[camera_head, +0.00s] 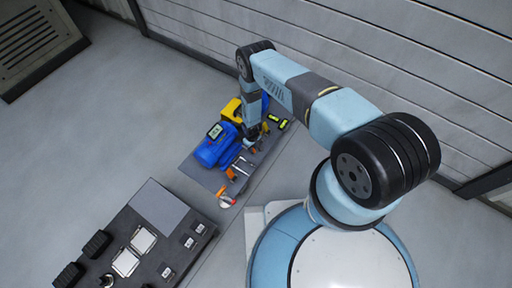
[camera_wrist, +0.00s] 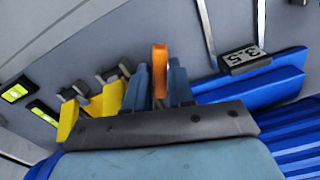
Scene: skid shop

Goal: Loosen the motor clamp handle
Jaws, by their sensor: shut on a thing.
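My gripper (camera_wrist: 160,88) shows in the wrist view as two blue-grey fingers standing up behind a dark bar. They are shut on an upright orange handle (camera_wrist: 159,70), whose top shows between the fingertips. Its lower end is hidden. In the head view my gripper (camera_head: 251,141) reaches down beside the blue motor (camera_head: 213,151), and the held handle is too small to make out there. The motor's blue body also shows at the right of the wrist view (camera_wrist: 290,132).
Yellow parts (camera_wrist: 110,97) stand just left of my fingers. A level with yellow-green vials (camera_wrist: 16,92) lies further left. In the head view, orange-handled parts (camera_head: 230,174) are on the skid plate, and a dark bench (camera_head: 160,208) stands lower left.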

